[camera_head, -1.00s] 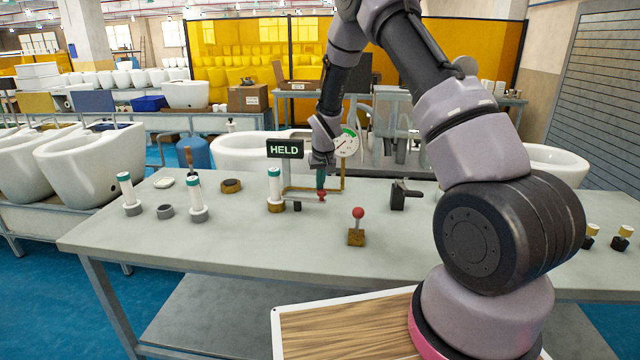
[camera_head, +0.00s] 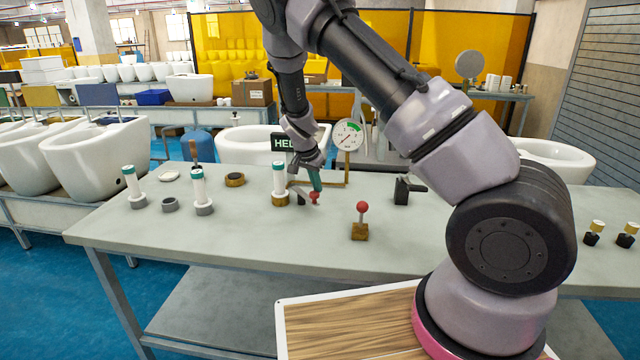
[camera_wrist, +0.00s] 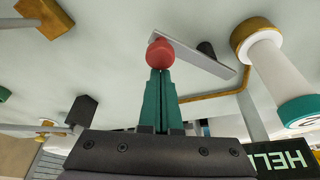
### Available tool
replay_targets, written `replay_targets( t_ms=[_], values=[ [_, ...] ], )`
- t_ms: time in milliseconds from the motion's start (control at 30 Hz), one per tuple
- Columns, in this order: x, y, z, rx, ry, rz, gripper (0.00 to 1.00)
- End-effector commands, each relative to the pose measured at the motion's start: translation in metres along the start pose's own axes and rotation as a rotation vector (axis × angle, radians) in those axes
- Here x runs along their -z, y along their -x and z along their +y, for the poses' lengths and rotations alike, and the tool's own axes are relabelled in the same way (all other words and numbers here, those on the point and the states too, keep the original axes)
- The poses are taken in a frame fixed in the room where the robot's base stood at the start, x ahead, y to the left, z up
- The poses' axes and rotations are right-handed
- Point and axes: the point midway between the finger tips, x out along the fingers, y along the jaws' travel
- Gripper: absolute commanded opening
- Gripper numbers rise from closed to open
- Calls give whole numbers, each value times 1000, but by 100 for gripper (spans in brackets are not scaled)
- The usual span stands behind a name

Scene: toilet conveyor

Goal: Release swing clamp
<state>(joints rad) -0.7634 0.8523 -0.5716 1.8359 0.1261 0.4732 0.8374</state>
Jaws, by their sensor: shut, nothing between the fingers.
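The swing clamp is a flat grey arm with a red knob (camera_head: 314,198) at its end, beside a white cylinder with a teal top (camera_head: 279,182) on a brass base. In the wrist view the grey clamp arm (camera_wrist: 193,55) runs from the red knob (camera_wrist: 160,51) past a dark post (camera_wrist: 207,50) toward the cylinder (camera_wrist: 272,62). My gripper (camera_head: 315,188) has teal fingers, shut and empty, with their tips right at the knob; I cannot tell whether they touch. A sign (camera_head: 284,142) reading "HELD" is partly hidden by my arm.
A dial gauge (camera_head: 347,136) stands behind the clamp. A red-ball lever on a brass block (camera_head: 360,231) is in front to the right, and a black block with a handle (camera_head: 402,191) is farther right. More cylinders (camera_head: 201,190) stand left. The table front (camera_head: 250,240) is clear.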

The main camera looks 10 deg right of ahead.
Motion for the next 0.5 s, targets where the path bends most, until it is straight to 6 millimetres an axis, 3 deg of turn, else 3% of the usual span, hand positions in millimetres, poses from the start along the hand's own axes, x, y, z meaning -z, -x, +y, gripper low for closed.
replay_targets(
  t_ms=[500],
  values=[
    [-11,4,-4,-7,-19,-1,0]
  ],
)
